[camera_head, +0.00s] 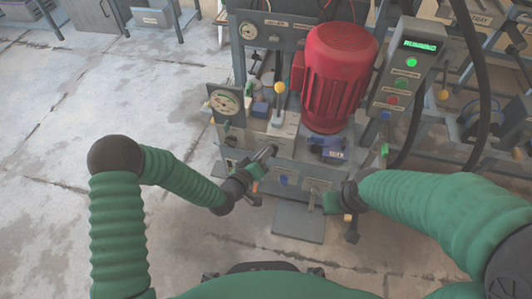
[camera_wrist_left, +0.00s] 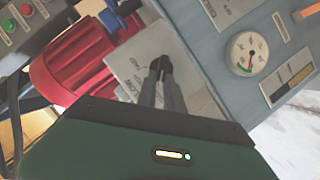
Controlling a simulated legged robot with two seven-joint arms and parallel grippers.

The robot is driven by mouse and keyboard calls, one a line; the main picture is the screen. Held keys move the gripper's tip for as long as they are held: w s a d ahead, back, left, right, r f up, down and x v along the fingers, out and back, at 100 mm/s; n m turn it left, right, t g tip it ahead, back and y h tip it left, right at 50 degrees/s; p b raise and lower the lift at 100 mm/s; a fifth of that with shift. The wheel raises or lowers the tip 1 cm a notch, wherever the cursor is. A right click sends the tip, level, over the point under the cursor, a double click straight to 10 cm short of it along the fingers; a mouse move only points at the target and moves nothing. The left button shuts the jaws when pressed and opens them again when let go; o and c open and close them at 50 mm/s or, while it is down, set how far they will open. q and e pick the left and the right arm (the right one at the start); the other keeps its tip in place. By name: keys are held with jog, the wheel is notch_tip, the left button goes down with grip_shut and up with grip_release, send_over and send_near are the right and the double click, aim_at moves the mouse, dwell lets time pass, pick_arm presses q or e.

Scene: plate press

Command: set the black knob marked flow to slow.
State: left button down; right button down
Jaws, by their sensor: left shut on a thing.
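My left gripper (camera_head: 269,152) reaches the front of the press, below the yellow-balled lever. In the left wrist view its two fingers (camera_wrist_left: 160,68) are close together, shut on a small dark thing at their tips. This looks like the black knob, in front of a pale plate (camera_wrist_left: 132,68); the fingers hide most of it.
The press has a big red motor (camera_head: 340,70), a yellow-balled lever (camera_head: 279,88) and a dial gauge (camera_head: 226,103). A control box (camera_head: 407,75) at right shows a green "RUNNING" display and coloured buttons. A black hose (camera_head: 484,70) hangs at right. The floor at left is clear.

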pick_arm(q)
jog(key=shift+a+f+n, duration=0.15)
jog(key=shift+n, duration=0.15)
jog(key=c, duration=1.5)
grip_release()
jog(key=shift+o, duration=0.2)
jog(key=p+v, duration=0.6)
jog(key=v, duration=1)
jog(key=shift+s+a, duration=0.2)
jog(key=shift+a, duration=0.2)
